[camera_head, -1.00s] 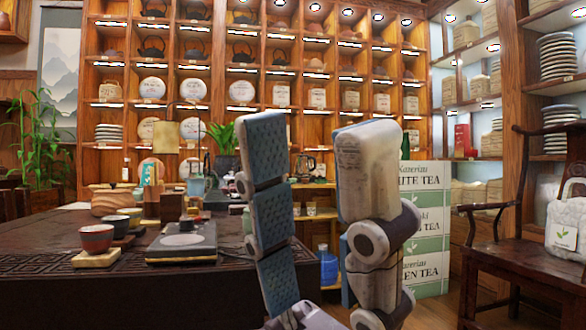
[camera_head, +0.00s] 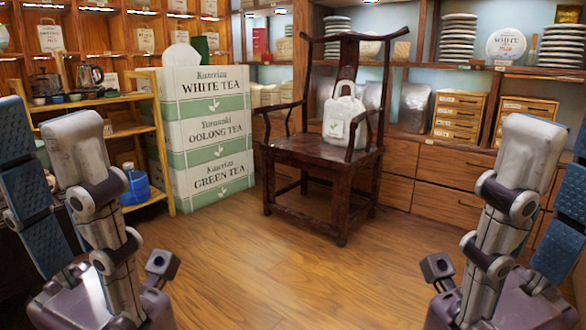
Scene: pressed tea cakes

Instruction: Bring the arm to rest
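My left gripper (camera_head: 45,128) stands upright at the left edge of the head view, its fingers pointing up. Its blue-padded finger and its grey finger are apart, with nothing seen between them. My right gripper (camera_head: 562,152) stands upright at the right edge, also with its fingers apart and nothing seen between them. Part of its blue-padded finger is cut off by the picture edge. Both grippers appear clear of the furniture. The tea table is mostly out of view or hidden behind my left gripper.
A dark wooden armchair (camera_head: 310,152) holds a white bag (camera_head: 343,118). Stacked tea boxes (camera_head: 212,133) stand beside a low shelf (camera_head: 150,128) with a blue jug (camera_head: 135,185). Drawers (camera_head: 440,170) and shelves line the back. The wooden floor (camera_head: 290,270) between my grippers is clear.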

